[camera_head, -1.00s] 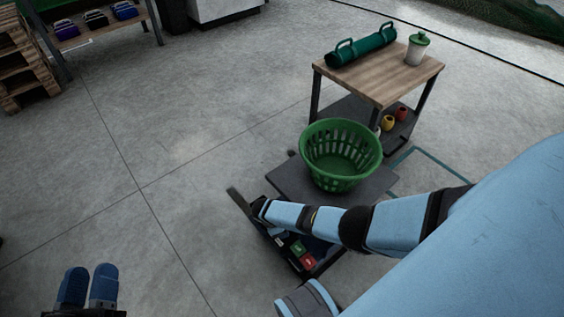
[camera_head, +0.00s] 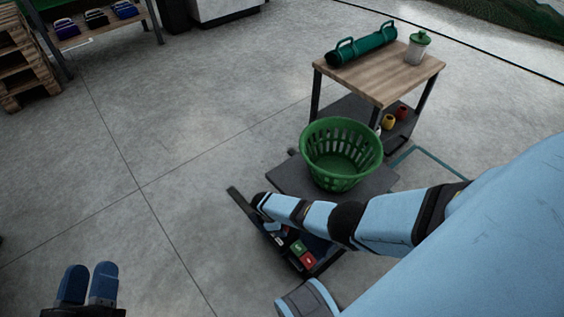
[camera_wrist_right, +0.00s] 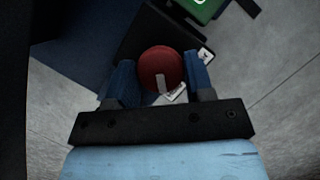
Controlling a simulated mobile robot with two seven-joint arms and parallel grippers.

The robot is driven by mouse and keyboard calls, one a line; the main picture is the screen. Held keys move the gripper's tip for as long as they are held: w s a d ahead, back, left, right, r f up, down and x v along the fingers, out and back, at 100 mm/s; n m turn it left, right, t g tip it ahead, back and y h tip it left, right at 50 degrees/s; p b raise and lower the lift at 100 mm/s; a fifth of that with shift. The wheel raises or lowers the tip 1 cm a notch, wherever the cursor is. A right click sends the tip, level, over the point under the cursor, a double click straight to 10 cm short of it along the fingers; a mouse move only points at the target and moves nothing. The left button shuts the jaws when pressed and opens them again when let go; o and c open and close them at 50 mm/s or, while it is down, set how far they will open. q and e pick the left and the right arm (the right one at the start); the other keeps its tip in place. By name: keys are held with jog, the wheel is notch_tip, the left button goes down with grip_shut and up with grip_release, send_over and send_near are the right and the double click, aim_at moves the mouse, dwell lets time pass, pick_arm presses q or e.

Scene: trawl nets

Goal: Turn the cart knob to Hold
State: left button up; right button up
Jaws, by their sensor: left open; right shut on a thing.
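The cart knob is a round red knob (camera_wrist_right: 161,70) with a pale pointer mark, on a dark panel in the right wrist view. My right gripper (camera_wrist_right: 160,80) has its two blue fingers on either side of the knob and is shut on it. A pale label beside the knob is partly hidden and unreadable. My left gripper (camera_head: 88,285) is open and empty over the floor at bottom left.
A green basket (camera_head: 341,155) stands on the dark cart platform (camera_head: 285,180). Behind is a wooden-topped table (camera_head: 385,75) with a green roll and a jar.

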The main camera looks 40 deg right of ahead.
jog(key=shift+s, duration=0.1)
jog(key=o, duration=0.9)
pick_arm(q)
jog(key=shift+s+f, duration=0.1)
jog(key=shift+f, duration=0.05)
pick_arm(e)
jog(key=p+v, duration=0.2)
jog(key=v, duration=0.1)
jog(key=shift+r, duration=0.1)
pick_arm(q)
jog(key=a+f+g+y+p, duration=0.2)
jog(key=a+f+y+p, duration=0.1)
jog(key=f+p, duration=0.1)
jog(key=shift+s+a+f+n+g+y+p, duration=0.3)
jog(key=shift+f+p, duration=0.1)
jog(key=shift+p, duration=0.3)
pick_arm(e)
jog(key=v, duration=1)
jog(key=shift+r, duration=0.3)
jog(key=shift+a, duration=0.1)
